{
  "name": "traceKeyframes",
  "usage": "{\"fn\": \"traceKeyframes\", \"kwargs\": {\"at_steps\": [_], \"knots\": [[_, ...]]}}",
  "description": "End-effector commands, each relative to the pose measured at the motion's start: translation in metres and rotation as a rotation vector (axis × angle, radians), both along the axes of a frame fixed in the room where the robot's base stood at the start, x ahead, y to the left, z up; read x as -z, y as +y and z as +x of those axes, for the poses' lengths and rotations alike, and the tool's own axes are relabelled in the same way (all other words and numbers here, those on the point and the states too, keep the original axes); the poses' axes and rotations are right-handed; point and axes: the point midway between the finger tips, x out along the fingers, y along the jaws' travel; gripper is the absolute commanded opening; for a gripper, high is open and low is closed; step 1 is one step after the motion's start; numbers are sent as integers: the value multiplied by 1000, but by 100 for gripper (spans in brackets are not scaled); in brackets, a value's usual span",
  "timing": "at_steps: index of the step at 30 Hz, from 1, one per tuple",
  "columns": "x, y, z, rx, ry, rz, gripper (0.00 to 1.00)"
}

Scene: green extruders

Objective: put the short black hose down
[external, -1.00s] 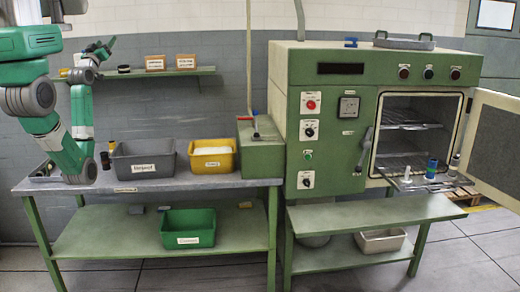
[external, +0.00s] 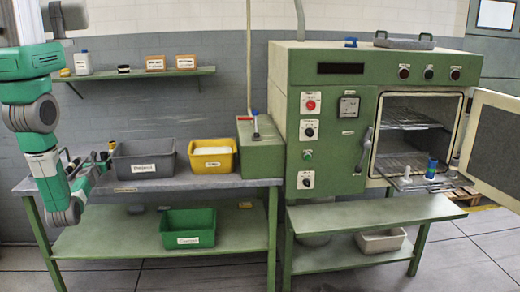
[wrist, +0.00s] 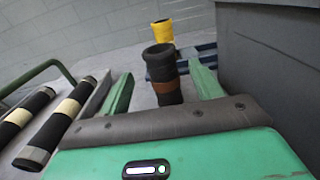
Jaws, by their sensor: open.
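A short black hose (wrist: 166,88) with a brown band stands upright in the wrist view, between the two green fingers of my gripper (wrist: 162,70). The fingers are open, one on each side of it, with gaps showing on both sides. In the external view my gripper (external: 104,161) is low over the left end of the bench, just left of the grey bin. The hose's lower end is partly hidden by my gripper body in the wrist view.
A yellow piece with a black rim (wrist: 162,36) stands just beyond the hose. Two black hoses with cream bands (wrist: 62,120) lie to the left. The grey bin (external: 145,160) walls off the right side; a yellow bin (external: 212,158) stands beyond it.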

Motion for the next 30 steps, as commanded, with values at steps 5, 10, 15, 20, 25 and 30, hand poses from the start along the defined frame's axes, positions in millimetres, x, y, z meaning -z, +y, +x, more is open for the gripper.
{"fn": "traceKeyframes", "kwargs": {"at_steps": [5,10,15,20,25,30], "knots": [[-1,1,13,1,-2,2,65],[0,4,45,1,-3,0,65],[0,6,58,1,-2,3,65],[-1,6,58,2,-1,3,65],[-1,6,58,2,-1,4,35],[-1,6,58,2,-1,4,10]]}}
